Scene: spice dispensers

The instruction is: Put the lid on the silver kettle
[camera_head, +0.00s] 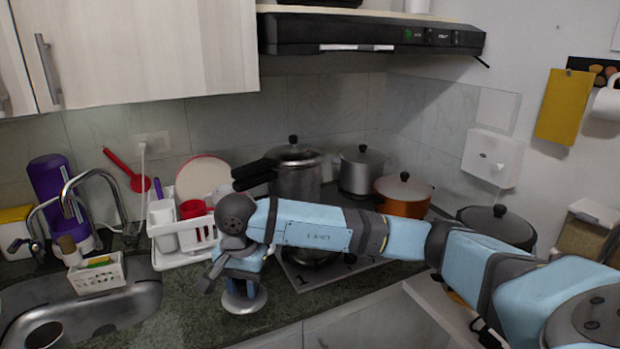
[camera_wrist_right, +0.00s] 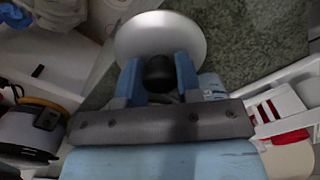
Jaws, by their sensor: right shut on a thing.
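My right gripper (camera_head: 240,280) is shut on the black knob (camera_wrist_right: 158,74) of a round silver lid. The lid (camera_head: 245,303) is at or just above the dark counter, in front of the dish rack; I cannot tell if it touches. In the right wrist view the lid (camera_wrist_right: 160,30) shows as a pale disc beyond the fingers. A silver rounded thing (camera_head: 312,258) on the stove, partly hidden under my right forearm, may be the kettle; I cannot tell for sure. My left gripper is not in view.
A pressure cooker (camera_head: 297,180), a silver pot (camera_head: 361,172), an orange pot (camera_head: 404,197) and a black pot (camera_head: 497,226) stand behind my right arm. A white dish rack (camera_head: 172,258) is left of the gripper, the sink (camera_head: 120,305) further left. Counter (camera_head: 195,320) in front is clear.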

